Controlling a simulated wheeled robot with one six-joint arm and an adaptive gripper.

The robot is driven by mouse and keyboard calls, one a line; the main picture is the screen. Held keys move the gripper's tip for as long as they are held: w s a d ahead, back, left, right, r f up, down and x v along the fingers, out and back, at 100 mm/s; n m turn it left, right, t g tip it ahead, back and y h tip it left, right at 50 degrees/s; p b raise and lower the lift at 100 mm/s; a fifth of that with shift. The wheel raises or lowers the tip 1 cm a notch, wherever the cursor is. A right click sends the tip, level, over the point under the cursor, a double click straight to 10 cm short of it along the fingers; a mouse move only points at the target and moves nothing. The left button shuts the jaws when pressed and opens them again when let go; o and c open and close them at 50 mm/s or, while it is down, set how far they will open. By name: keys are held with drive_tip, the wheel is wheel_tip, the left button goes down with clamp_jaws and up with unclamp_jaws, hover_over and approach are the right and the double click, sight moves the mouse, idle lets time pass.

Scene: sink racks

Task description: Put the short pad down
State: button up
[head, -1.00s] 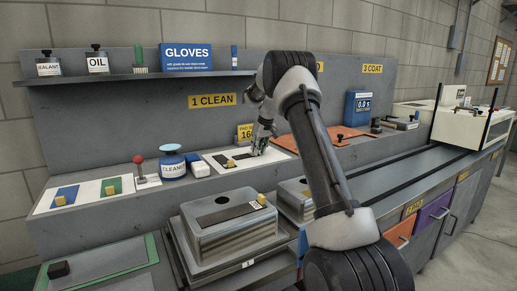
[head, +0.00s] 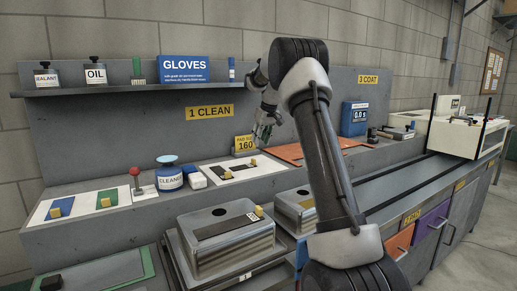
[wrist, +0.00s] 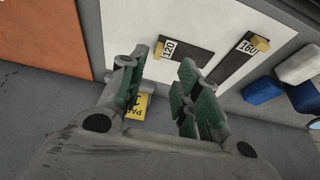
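Two dark pads with yellow grips lie flat on a white board: the pad marked 120 (wrist: 187,57) and the pad marked 160 (wrist: 232,62). They look close in length in the wrist view, so I cannot tell which is the short one. In the head view my gripper (head: 264,131) hangs above the back of the board, apart from both pads.
A cleaner pot (head: 169,177) stands left of the board, with a white and blue block (head: 195,177) between. An orange mat (head: 291,152) lies to the right. A metal block (head: 222,248) stands in front. The yellow sign stands close to my gripper.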

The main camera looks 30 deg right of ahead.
drive_tip(key=s+a+r, duration=0.3)
drive_tip(key=s+a, duration=0.1)
drive_tip(key=s, duration=0.4)
drive_tip(key=s+a+r, duration=0.3)
drive_tip(key=s+a, duration=0.1)
drive_tip(key=s, duration=0.5)
drive_tip(key=s+a+r, duration=0.4)
drive_tip(key=s, duration=0.4)
drive_tip(key=s+a+f, duration=0.2)
drive_tip(key=s+f, duration=0.3)
drive_tip(key=s, duration=0.6)
drive_tip(key=s+a+f, duration=0.2)
drive_tip(key=s+f, duration=0.2)
drive_tip(key=s, duration=0.8)
drive_tip(key=shift+s+f, duration=0.2)
drive_tip(key=shift+f, duration=0.15)
